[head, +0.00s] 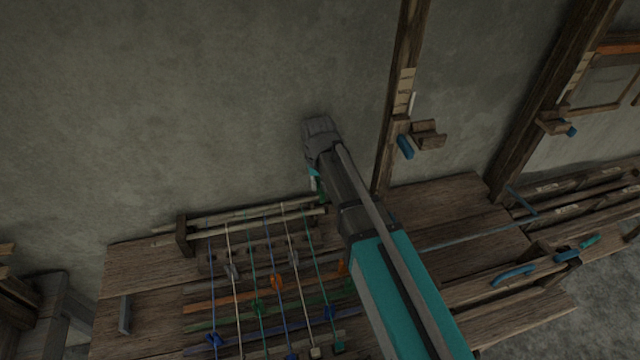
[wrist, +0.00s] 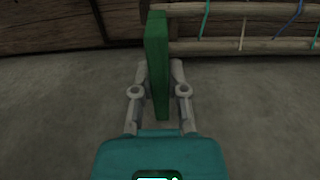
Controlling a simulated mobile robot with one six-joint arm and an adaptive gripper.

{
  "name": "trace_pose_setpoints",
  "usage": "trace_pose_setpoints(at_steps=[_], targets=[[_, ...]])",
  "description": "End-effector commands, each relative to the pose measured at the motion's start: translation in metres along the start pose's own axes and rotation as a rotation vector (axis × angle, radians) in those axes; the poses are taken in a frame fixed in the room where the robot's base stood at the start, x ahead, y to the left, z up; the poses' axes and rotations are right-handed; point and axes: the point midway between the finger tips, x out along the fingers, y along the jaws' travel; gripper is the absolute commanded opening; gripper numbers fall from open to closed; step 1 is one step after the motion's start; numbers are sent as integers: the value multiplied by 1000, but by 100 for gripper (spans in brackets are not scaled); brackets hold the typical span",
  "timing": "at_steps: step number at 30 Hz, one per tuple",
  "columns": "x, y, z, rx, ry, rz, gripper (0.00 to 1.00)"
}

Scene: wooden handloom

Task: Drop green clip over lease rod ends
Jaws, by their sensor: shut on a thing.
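The green clip (wrist: 156,50) is a flat upright piece between the two grey fingers of my gripper (wrist: 159,75) in the wrist view. My gripper is shut on it. The two lease rods (wrist: 262,45) run sideways to the right of the clip, and their ends lie close beside its upper part. I cannot tell whether clip and rods touch. In the head view my gripper (head: 314,180) is beside the right ends of the pale lease rods (head: 255,223), mostly hidden by my arm. The clip is hardly visible there.
Coloured warp threads (head: 230,262) run from the rods over the wooden loom table (head: 145,285), with small clips on them. A dark wooden post (head: 398,100) with a bracket (head: 428,134) stands right of my arm. The wall above is bare.

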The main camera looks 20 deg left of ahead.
Motion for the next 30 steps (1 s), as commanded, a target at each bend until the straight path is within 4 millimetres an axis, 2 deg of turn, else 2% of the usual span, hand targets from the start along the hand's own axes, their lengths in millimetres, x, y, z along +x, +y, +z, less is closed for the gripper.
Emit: trace_pose_setpoints(at_steps=[7, 21, 30], targets=[[6, 0, 0, 1, 0, 0, 0], [33, -1, 0, 1, 0, 0, 0], [34, -1, 0, 0, 0, 0, 0]])
